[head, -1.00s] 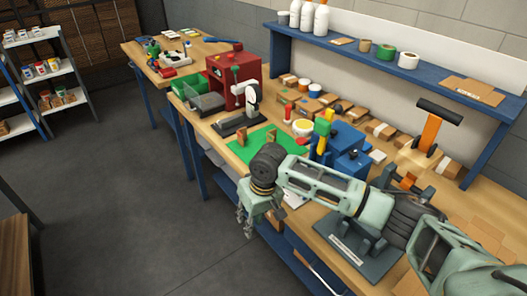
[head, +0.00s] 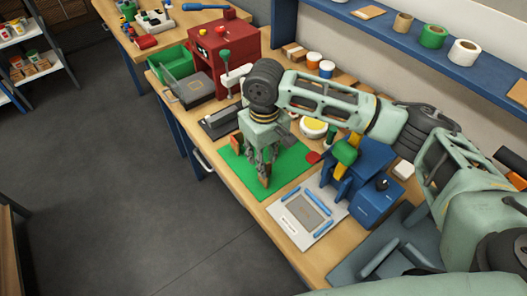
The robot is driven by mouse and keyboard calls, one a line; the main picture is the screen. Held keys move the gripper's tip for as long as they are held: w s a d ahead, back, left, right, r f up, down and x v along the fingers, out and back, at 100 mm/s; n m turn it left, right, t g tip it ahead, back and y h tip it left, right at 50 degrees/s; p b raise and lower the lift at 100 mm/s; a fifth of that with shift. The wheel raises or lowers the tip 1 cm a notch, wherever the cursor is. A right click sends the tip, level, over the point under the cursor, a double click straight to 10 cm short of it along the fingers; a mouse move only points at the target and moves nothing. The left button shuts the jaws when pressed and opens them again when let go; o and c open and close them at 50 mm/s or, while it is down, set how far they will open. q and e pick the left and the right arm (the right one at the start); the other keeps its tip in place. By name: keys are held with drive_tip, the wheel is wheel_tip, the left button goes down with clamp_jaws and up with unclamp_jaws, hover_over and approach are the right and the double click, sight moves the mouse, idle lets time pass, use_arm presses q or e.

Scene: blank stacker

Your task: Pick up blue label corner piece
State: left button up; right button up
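No piece with a clearly readable blue label shows in the head view. A small brown upright piece (head: 265,182) stands on the green mat (head: 236,168), right at my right gripper's fingertips. Another brown piece (head: 236,143) is at the mat's far left side, partly behind the gripper. My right gripper (head: 264,170) points down over the mat. Its fingers are close around or in front of the near brown piece; I cannot tell whether they touch it or how far they are open. My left gripper is out of view.
A pale plate (head: 307,212) with blue strips lies right of the mat. Blue boxes (head: 376,201) stand beyond it. A red cabinet (head: 225,50) and a green bin (head: 173,63) stand at the far left of the bench. A blue shelf (head: 375,32) runs along the back.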

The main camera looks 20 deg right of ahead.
sight(263, 184)
drive_tip(key=shift+s+f, duration=0.15)
drive_tip(key=shift+f, duration=0.4)
drive_tip(key=shift+s+a+f+p, duration=0.3)
drive_tip(key=shift+s+f+p, duration=0.25)
drive_tip(key=shift+s, duration=0.1)
wheel_tip(263, 184, down, 3)
drive_tip(key=shift+a+r+p, duration=0.1)
drive_tip(key=shift+p, duration=0.45)
drive_tip(key=shift+w+f, duration=0.25)
drive_tip(key=shift+f, duration=0.75)
drive_tip(key=shift+s, duration=0.1)
drive_tip(key=c, duration=0.6)
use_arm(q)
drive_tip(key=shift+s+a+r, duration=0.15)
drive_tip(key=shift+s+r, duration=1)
use_arm(e)
clamp_jaws()
